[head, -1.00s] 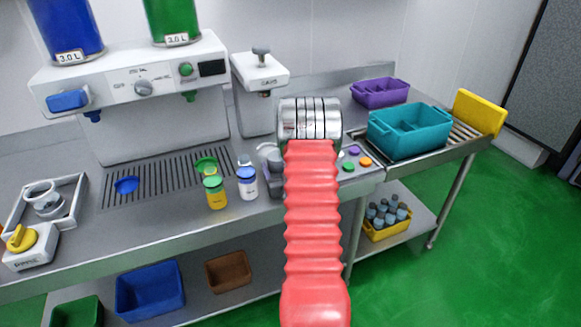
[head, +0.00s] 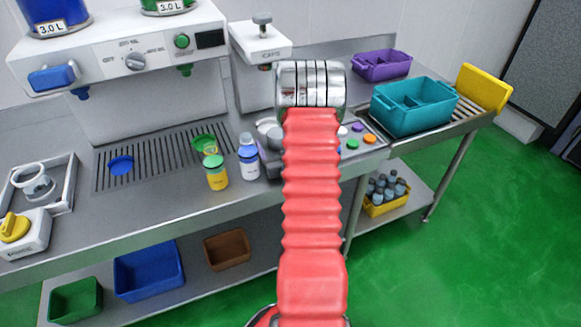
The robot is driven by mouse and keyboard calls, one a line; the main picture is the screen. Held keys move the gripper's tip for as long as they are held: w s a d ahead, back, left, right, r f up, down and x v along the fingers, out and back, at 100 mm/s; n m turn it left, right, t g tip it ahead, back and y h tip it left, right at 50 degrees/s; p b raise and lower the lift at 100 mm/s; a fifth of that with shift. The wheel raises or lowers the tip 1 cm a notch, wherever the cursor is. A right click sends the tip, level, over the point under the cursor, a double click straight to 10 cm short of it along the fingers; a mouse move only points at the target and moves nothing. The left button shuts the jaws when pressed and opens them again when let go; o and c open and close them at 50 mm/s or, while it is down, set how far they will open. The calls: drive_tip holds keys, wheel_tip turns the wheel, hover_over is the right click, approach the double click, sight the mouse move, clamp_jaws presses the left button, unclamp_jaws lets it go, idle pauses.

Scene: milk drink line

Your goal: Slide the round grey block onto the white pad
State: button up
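My red bellows arm rises through the middle of the head view, ending in a silver ribbed wrist. My gripper's fingers are hidden beyond the wrist, so I cannot see whether they hold anything. A rounded grey shape (head: 268,125) shows just left of my arm, at the grey button panel (head: 362,152); it is partly covered, and I cannot tell whether it is the round grey block. I cannot make out a white pad; my arm covers part of that area.
A yellow bottle with green cap (head: 216,173) and a white bottle with blue cap (head: 249,163) stand left of my arm. A teal crate (head: 412,112) and purple crate (head: 382,66) are at right. The white dispenser (head: 120,62) stands behind the slotted drain (head: 150,160).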

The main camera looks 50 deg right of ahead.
drive_tip(key=v, duration=0.4)
drive_tip(key=d+v, duration=0.1)
drive_tip(key=v, duration=0.4)
drive_tip(key=s+v, duration=0.1)
drive_tip(key=v, duration=0.3)
drive_tip(key=shift+s+d+f, duration=0.15)
drive_tip(key=shift+f, duration=0.15)
drive_tip(key=shift+s, duration=0.1)
